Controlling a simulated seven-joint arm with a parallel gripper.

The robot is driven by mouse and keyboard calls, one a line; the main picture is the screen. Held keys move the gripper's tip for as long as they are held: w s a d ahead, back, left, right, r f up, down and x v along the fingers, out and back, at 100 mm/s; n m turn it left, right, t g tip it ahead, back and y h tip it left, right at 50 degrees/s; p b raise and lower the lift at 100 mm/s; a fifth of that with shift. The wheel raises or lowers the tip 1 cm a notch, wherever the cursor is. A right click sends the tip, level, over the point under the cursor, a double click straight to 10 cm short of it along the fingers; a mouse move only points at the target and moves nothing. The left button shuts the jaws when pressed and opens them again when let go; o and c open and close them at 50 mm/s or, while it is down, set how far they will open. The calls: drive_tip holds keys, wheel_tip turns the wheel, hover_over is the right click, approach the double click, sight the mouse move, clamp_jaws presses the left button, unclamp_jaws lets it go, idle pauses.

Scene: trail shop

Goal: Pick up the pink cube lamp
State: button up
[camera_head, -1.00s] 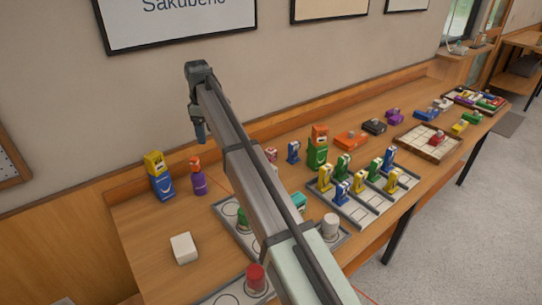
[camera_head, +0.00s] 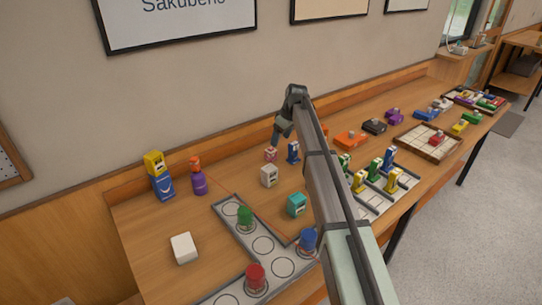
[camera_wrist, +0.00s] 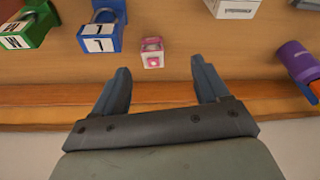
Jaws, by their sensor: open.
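The pink cube lamp (camera_head: 271,154) stands on the wooden table near the wall, just left of a blue padlock-like item. In the wrist view the small pink and white lamp (camera_wrist: 152,53) lies just beyond the fingertips, between their lines and slightly left of the middle. My gripper (camera_wrist: 158,75) is open and empty, with one finger to each side of the lamp's line. In the head view my gripper (camera_head: 279,138) hangs above and close to the lamp. I cannot tell its exact height over the lamp.
A blue padlock-like item (camera_wrist: 102,33) stands close left of the lamp in the wrist view. A white block (camera_head: 269,176) stands in front of it in the head view. A purple bottle (camera_head: 198,182) is further left. The wall and wooden ledge (camera_wrist: 45,104) are close behind.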

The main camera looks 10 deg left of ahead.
sight(271, 149)
drive_tip(key=shift+m+t+y, duration=0.3)
drive_tip(key=shift+m+t, duration=0.3)
drive_tip(key=x, duration=0.4)
drive_tip(key=w+x, duration=0.1)
drive_tip(key=x, duration=0.4)
drive_tip(key=w+a+r+x, duration=0.1)
drive_tip(key=x, duration=0.4)
drive_tip(key=shift+w, duration=0.1)
drive_tip(key=c, duration=1.1)
